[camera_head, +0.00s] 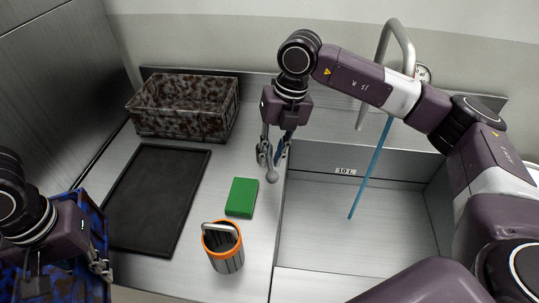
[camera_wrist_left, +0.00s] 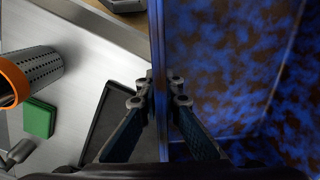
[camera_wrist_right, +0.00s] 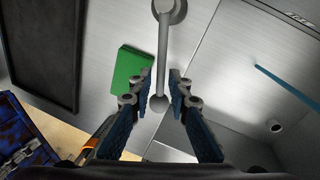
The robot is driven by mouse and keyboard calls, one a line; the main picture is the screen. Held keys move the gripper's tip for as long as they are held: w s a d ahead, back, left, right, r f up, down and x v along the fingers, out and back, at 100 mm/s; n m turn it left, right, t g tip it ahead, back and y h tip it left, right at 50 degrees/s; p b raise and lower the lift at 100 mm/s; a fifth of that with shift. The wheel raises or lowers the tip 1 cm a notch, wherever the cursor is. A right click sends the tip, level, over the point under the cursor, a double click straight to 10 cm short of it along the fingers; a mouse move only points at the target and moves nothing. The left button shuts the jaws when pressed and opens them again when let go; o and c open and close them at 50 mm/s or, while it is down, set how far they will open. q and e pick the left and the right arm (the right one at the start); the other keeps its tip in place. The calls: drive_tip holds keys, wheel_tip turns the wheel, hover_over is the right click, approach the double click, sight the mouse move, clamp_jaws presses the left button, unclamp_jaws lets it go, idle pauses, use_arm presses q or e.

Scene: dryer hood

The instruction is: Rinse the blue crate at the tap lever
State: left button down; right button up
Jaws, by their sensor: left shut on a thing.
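The blue crate (camera_head: 97,222) is at the lower left of the head view, mottled with brown blotches. It fills the right of the left wrist view (camera_wrist_left: 235,70). My left gripper (camera_head: 103,268) is shut on the crate's wall; my arm hides part of the crate. In the right wrist view the lever (camera_wrist_right: 162,60) runs between the fingers, with gaps showing.
On the left counter are a black tray (camera_head: 155,195), a brown-blotched crate (camera_head: 185,125), a green sponge (camera_head: 241,197) and an orange-rimmed strainer (camera_head: 226,258).

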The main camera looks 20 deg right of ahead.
drive_tip(key=shift+o, duration=0.6)
wheel_tip(320, 180, up, 12)
drive_tip(key=d, duration=0.2)
drive_tip(key=shift+s+d+f, duration=0.15)
drive_tip(key=shift+s, duration=0.1)
